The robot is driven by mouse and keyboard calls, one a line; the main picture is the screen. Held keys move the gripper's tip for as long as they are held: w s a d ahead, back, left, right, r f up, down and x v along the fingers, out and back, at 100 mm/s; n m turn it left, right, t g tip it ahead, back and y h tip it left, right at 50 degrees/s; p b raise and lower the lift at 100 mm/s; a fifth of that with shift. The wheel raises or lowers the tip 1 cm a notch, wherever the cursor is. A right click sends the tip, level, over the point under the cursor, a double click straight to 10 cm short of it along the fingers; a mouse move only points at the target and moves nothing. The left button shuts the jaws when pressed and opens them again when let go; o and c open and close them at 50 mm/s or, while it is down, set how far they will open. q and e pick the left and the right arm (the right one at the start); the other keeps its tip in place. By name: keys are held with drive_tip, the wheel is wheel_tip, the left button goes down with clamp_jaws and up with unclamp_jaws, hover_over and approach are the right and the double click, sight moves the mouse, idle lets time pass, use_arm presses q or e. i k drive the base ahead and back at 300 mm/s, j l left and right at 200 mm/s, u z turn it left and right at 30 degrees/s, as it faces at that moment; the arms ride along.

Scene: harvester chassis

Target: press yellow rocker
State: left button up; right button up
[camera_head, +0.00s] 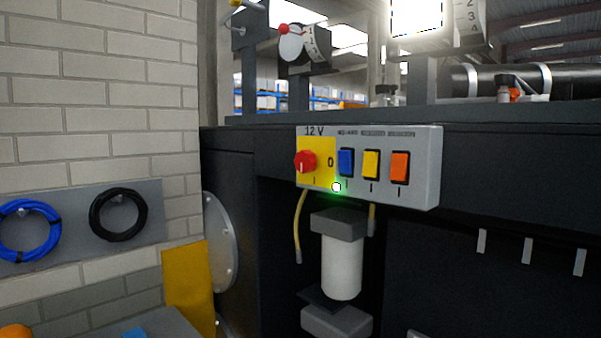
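The yellow rocker (371,165) sits on a grey switch box (426,168) fixed to the dark chassis front. It is between a blue rocker (346,162) on its left and an orange rocker (399,167) on its right. A red rotary knob (305,161) is on the yellow panel at the box's left end, under the mark "12 V". A small lamp (336,187) glows green at the box's lower edge. Neither of my grippers shows in the head view.
A white cylinder (342,266) hangs in a recess below the box, with yellow cables beside it. Blue (30,230) and black (118,214) coils hang on the left wall. A yellow plate (188,285) stands at lower left. The space before the box looks clear.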

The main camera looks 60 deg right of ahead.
sight(370, 159)
drive_tip(key=z, duration=2.15)
